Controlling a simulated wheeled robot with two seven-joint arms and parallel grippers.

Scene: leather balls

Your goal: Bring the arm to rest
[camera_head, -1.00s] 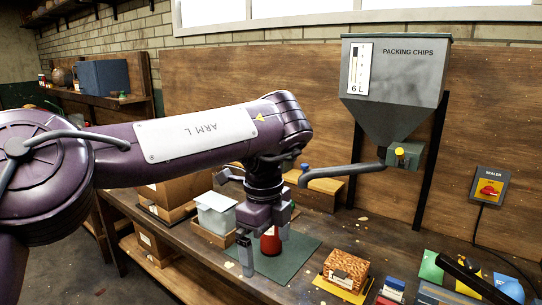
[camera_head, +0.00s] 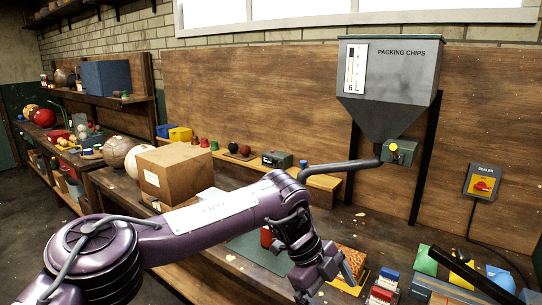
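My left arm (camera_head: 215,212), purple with a white label plate, comes in low from the left and reaches across the front of the bench. Its gripper (camera_head: 328,285) is at the lower middle, turned downward, with its fingers apart and nothing seen between them. It is in front of and left of an orange-brown patterned block (camera_head: 349,262), which it partly hides. My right gripper is not in view.
A cardboard box (camera_head: 174,172) and pale balls (camera_head: 116,152) stand on the bench behind the arm. The grey packing chips hopper (camera_head: 390,88) with its spout stands at the back. Several coloured items (camera_head: 440,290) crowd the front right. A sealer switch (camera_head: 484,183) is on the back board.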

